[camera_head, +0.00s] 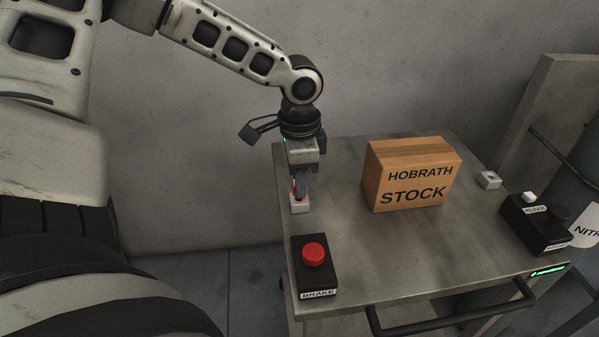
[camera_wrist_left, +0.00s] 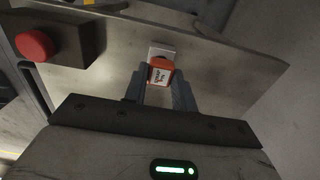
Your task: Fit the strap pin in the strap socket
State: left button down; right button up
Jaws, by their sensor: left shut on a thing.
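My left gripper (camera_head: 300,192) points down over the left side of the cart top and is shut on an orange strap pin with a white label. The strap pin (camera_wrist_left: 159,72) shows between the fingers in the left wrist view. A small pale block, the strap socket (camera_head: 300,206), sits on the cart top directly below the fingers. It also shows just beyond the pin in the left wrist view (camera_wrist_left: 162,51). The pin is at or just over the socket; I cannot tell how deep it sits. My right gripper is not in view.
A cardboard box (camera_head: 412,176) marked HOBRATH STOCK stands mid-table. A black box with a red BRAKE button (camera_head: 313,254) is at the front left. Another pale block (camera_head: 488,180) and a black control box (camera_head: 537,222) are at the right. A grey cylinder (camera_head: 585,170) stands beyond.

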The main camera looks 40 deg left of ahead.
pick_arm(q)
jog(key=shift+f+b, duration=0.6)
jog(key=shift+f, duration=0.3)
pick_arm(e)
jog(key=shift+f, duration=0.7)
pick_arm(q)
jog(key=c, duration=1.1)
grip_release()
jog(key=shift+o, duration=0.2)
notch_tip(320, 180, up, 4)
jog(key=shift+f+p, duration=0.2)
jog(key=shift+p, duration=0.3)
notch_tip(320, 180, up, 12)
jog(key=p, duration=0.2)
jog(key=shift+r, duration=0.2)
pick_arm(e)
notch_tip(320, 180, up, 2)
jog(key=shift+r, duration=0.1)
